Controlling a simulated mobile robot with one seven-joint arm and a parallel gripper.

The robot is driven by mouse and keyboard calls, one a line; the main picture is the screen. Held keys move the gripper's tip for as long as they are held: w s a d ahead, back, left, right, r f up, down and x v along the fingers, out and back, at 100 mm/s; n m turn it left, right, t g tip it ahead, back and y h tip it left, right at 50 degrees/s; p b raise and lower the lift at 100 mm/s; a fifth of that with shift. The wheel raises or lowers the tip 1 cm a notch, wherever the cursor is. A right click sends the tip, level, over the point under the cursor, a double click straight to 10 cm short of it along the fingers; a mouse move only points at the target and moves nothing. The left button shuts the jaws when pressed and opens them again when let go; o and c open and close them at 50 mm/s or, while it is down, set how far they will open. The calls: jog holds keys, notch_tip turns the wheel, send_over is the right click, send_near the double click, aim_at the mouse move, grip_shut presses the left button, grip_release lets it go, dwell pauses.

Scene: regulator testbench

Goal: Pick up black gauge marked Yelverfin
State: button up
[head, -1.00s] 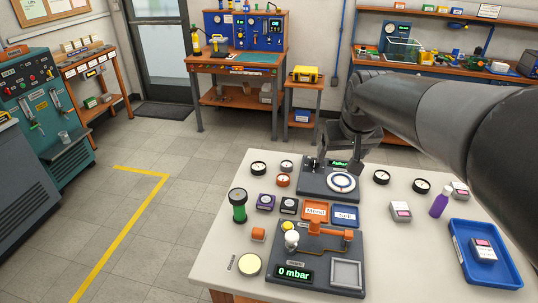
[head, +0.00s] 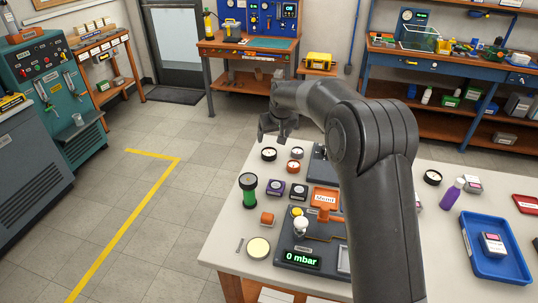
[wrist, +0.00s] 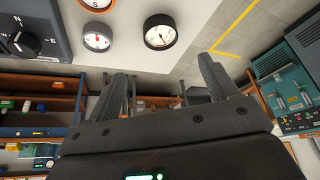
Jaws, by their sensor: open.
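A round black gauge with a white face (head: 269,154) lies near the far left corner of the white table, and it also shows in the wrist view (wrist: 160,31). Another black gauge (head: 432,177) lies on the right side of the table. The markings on both are too small to read, so I cannot tell which is Yelverfin. My gripper (head: 273,128) is open and empty, above the table's far edge by the left black gauge. In the wrist view its spread fingers (wrist: 164,82) are apart from that gauge. My arm hides part of the table.
A grey gauge (head: 297,153) and an orange gauge (head: 295,166) lie close to the left black gauge. A green cylinder (head: 249,190), a testbench (head: 300,258) reading 0 mbar, a purple bottle (head: 452,194) and a blue tray (head: 474,238) are also on the table.

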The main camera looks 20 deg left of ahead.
send_over(269, 152)
jog(key=s+d, duration=0.1)
notch_tip(269, 152, down, 5)
jog(key=shift+s+d+f, duration=0.15)
jog(key=shift+f, duration=0.05)
jog(key=x, duration=0.5)
jog(key=shift+s+f, duration=0.1)
jog(key=shift+s, duration=0.1)
jog(key=shift+c, duration=0.2)
jog(key=c, duration=1.1)
